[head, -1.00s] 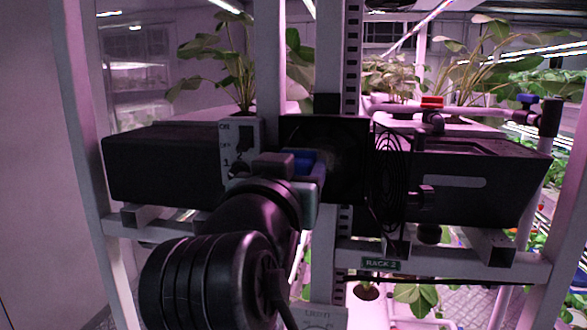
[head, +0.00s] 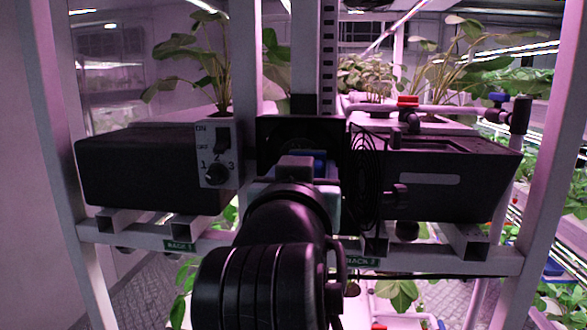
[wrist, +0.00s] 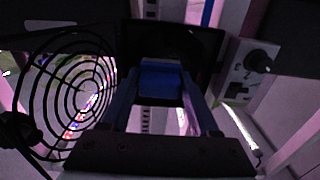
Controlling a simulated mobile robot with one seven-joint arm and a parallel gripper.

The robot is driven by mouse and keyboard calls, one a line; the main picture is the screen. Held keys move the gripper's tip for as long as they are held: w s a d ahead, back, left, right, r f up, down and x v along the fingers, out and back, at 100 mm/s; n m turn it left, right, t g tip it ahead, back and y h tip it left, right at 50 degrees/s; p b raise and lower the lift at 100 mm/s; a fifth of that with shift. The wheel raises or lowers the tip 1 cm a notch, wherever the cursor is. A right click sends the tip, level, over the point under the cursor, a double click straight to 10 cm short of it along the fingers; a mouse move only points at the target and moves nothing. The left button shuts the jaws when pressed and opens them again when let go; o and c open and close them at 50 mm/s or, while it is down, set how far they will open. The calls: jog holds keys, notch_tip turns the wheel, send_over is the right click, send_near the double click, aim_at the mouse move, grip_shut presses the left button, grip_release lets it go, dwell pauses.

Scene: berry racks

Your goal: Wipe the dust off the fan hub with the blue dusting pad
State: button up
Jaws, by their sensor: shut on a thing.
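My gripper (wrist: 161,90) is shut on the blue dusting pad (wrist: 160,80), which sits between the two fingers in the wrist view. In the head view a bit of the pad's blue (head: 320,158) shows beside my gripper (head: 313,172). The black square fan housing (head: 272,132) stands right behind my gripper, and it shows in the wrist view (wrist: 205,42) beyond the pad. The fan hub is too dark and covered to make out. I cannot tell whether the pad touches it. The round wire fan guard (wrist: 68,92) stands swung out to one side.
A switch box (head: 217,155) with a rocker and a numbered knob is just left of the fan. Black boxes (head: 135,170) (head: 450,195) flank it on the rack rail (head: 430,258). White uprights (head: 247,60) and a red-handled valve (head: 407,101) stand near.

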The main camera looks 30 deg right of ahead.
jog(key=shift+s+d, duration=0.5)
jog(key=shift+d, duration=0.35)
jog(key=shift+a, duration=0.1)
jog(key=shift+w+a+r, duration=0.1)
jog(key=shift+w, duration=0.05)
